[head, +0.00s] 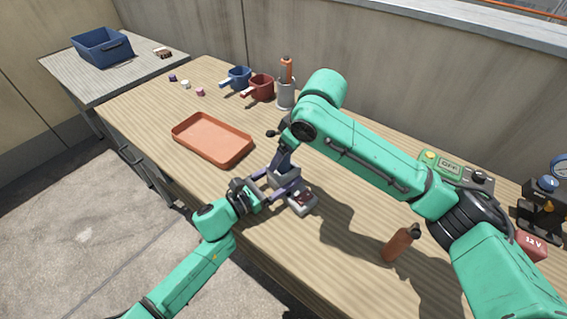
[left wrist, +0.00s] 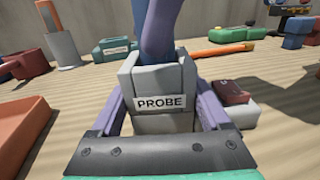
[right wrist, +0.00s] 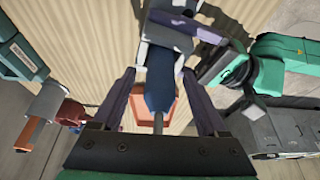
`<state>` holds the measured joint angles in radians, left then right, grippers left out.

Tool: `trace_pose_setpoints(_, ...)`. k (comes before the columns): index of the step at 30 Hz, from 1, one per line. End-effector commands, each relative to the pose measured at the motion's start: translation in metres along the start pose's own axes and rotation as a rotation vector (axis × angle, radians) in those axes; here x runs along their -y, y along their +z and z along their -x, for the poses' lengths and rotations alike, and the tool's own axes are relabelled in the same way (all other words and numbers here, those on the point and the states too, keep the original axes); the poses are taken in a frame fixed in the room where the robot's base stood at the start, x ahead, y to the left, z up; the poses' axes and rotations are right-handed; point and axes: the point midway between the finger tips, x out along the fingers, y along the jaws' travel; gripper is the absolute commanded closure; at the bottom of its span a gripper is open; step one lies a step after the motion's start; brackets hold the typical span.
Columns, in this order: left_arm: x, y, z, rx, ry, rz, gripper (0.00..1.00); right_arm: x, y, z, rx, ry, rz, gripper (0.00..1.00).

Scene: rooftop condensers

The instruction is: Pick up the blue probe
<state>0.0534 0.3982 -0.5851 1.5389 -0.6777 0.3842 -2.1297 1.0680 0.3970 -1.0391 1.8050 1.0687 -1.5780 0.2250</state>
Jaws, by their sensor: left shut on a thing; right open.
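The blue probe (right wrist: 160,85) stands between my right gripper's fingers in the right wrist view, and they are apart. My right gripper (right wrist: 164,85) is open around it; in the head view my right arm covers much of this spot. The grey holder labelled PROBE (left wrist: 160,98) is under the probe on the table. My left gripper (head: 281,183) is shut on this holder, one purple finger on each side in the left wrist view (left wrist: 160,105). Whether the probe's lower end is still in the holder is hard to tell.
An orange tray (head: 212,139) lies left of the holder. A small block with a dark red top (left wrist: 232,93) is right beside it. A blue mug (head: 237,77), a red mug (head: 262,87) and a grey cup (head: 286,95) stand behind.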

Motion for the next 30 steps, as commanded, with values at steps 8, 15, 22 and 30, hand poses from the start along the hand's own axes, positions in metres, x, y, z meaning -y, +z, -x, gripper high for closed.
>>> trace_pose_setpoints(8,0.0,-0.001,0.0,-0.001,0.001,0.0,0.95,0.0,0.0,0.001,0.0,-0.001,0.0,0.93)
trace_pose_setpoints(15,0.0,-0.001,0.0,-0.001,0.001,0.0,0.95,0.0,0.0,0.001,-0.002,0.0,0.0,1.0)
trace_pose_setpoints(22,0.0,-0.001,0.0,-0.001,0.001,0.0,0.95,0.0,-0.011,0.024,-0.006,0.002,0.002,1.0)
trace_pose_setpoints(30,0.0,-0.001,0.0,-0.001,0.001,0.0,0.95,0.0,-0.035,0.083,-0.004,0.001,0.0,1.0)
